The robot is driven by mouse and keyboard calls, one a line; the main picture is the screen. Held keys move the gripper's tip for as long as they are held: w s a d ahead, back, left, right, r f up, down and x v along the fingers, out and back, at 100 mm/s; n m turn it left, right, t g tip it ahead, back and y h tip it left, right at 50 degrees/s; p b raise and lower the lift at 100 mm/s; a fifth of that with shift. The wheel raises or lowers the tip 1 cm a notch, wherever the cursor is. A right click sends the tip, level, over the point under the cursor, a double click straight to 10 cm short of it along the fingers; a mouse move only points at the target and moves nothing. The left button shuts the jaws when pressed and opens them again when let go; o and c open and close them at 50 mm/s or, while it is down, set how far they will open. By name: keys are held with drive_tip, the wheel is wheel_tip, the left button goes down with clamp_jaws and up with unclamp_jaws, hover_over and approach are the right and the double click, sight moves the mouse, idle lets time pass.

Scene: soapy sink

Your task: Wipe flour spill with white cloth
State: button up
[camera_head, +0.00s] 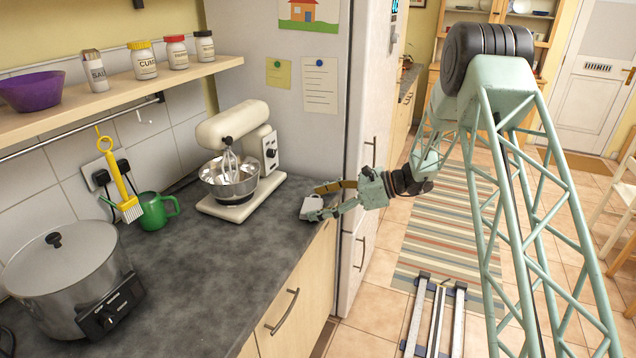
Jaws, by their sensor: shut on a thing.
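My gripper (312,201) is at the right end of the dark worktop, near its front edge and beside the fridge. Its fingers are closed on a small white item, which looks like the white cloth (311,207). The cloth is low, at or just above the worktop; I cannot tell whether it touches. Part of it is hidden by the fingers. I cannot make out a distinct flour spill on the mottled grey worktop (215,256).
A cream stand mixer (228,130) with a steel bowl (229,183) stands left of my gripper. A green mug (153,211), a hanging yellow brush (122,190) and a large steel pot (66,268) are further left. The fridge (290,95) stands behind. The worktop's front middle is clear.

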wheel_tip(320, 180, up, 3)
drive_tip(key=shift+a+r+p, duration=0.1)
drive_tip(key=shift+a+p, duration=0.05)
drive_tip(key=shift+p, duration=0.25)
drive_tip(key=shift+w+r+p, duration=0.1)
drive_tip(key=shift+r+p, duration=0.25)
drive_tip(key=shift+r, duration=0.2)
drive_tip(key=shift+r+p, duration=0.8)
drive_tip(key=shift+r, duration=1.05)
